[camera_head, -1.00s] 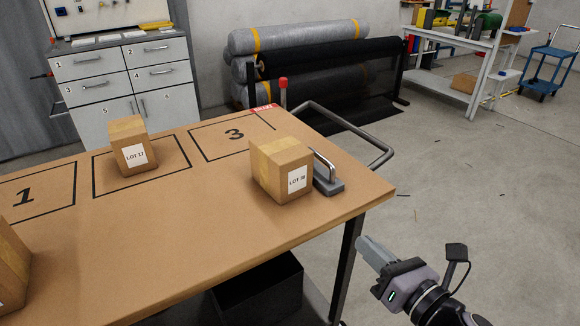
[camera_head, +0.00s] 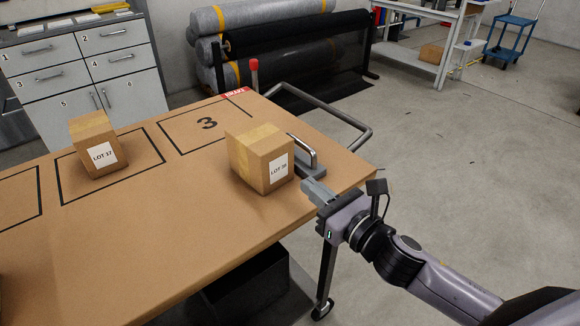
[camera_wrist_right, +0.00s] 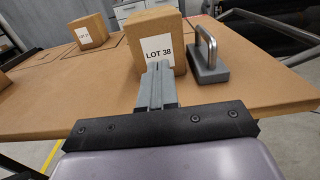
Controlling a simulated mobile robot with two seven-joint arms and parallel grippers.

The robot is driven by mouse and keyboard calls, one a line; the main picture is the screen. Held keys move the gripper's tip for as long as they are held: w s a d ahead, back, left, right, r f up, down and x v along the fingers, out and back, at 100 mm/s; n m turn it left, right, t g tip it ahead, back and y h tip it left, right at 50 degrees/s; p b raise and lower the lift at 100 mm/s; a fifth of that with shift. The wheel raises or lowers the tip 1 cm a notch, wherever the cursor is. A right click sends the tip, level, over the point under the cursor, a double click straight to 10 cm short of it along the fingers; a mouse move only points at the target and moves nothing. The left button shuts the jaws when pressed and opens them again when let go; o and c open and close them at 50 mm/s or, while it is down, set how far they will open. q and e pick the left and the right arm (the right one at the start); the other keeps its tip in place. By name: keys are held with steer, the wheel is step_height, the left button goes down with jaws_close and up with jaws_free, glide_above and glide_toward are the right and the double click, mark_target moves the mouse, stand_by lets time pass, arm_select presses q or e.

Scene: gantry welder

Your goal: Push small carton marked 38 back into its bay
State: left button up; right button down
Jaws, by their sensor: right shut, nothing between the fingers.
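The small carton marked LOT 38 (camera_head: 262,160) stands upright on the cart's tabletop, outside the bays, its label facing my right arm. It also shows in the right wrist view (camera_wrist_right: 157,34). The outlined bay 3 (camera_head: 206,124) lies behind it and to the left, empty. My right gripper (camera_head: 314,190) is shut and empty, at the table's right edge just in front of the carton. In the right wrist view its fingers (camera_wrist_right: 156,84) point at the carton's label; I cannot tell whether they touch. My left gripper is not in view.
A grey block with a metal handle (camera_head: 306,158) stands close beside the carton on its right. A red-topped lever (camera_head: 254,74) and push bar (camera_head: 345,117) are at the cart's far end.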

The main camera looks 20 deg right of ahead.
mark_target(280, 163)
steer(key=x, duration=0.7)
steer(key=shift+w+a+f+p, duration=0.1)
steer(key=shift+p, duration=0.3)
